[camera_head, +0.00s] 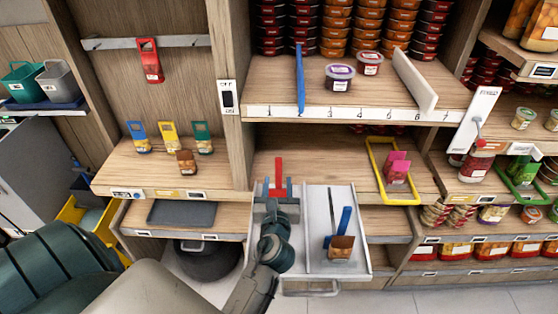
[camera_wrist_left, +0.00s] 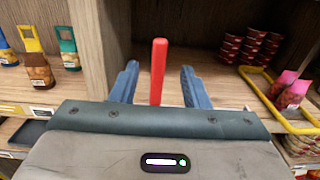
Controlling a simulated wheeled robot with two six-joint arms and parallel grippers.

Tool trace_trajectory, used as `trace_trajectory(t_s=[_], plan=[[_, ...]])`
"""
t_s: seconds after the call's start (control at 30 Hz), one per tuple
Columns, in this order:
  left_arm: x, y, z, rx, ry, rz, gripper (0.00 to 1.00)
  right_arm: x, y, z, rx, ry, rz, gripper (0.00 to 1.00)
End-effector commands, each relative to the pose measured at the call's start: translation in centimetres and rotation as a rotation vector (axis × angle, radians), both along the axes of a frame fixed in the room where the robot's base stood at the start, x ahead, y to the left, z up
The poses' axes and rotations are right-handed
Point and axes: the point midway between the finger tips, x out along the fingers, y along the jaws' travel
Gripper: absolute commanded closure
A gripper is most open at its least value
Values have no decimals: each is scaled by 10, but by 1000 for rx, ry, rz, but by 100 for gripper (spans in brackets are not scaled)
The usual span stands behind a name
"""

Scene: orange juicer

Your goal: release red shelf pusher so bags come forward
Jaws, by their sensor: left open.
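The red shelf pusher (camera_head: 279,167) stands upright at the front of the middle shelf in the head view. In the left wrist view it is a red bar (camera_wrist_left: 158,72) between the two fingers. My left gripper (camera_head: 276,186) is open around it, with a gap on each side. The gripper hides the pusher's lower part. Pink bags (camera_head: 397,168) stand inside a yellow frame (camera_head: 376,160) to the right on the same shelf, and also show in the wrist view (camera_wrist_left: 291,91). No bags are visible right by the red pusher. My right gripper is out of view.
An open white drawer (camera_head: 357,245) holding a blue-handled tool (camera_head: 344,222) and a brown bag (camera_head: 341,246) sits just right of my left arm. A wooden post (camera_head: 231,135) stands left of the gripper. Small bags (camera_head: 169,136) stand on the left shelf.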

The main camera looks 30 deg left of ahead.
Motion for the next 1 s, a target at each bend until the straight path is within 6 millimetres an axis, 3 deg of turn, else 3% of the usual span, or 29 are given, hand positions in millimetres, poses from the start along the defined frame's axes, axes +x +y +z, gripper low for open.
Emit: trace_trajectory(t_s=[0.4, 0.6, 0.87, 1.0], plan=[[64, 39, 3, 5, -2, -2, 58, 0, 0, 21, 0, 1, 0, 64], [76, 46, 2, 2, -2, -2, 58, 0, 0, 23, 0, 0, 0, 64], [77, 47, 1, 2, -3, -2, 58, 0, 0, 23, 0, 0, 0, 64], [77, 47, 1, 2, -3, -2, 84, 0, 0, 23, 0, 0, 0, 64]])
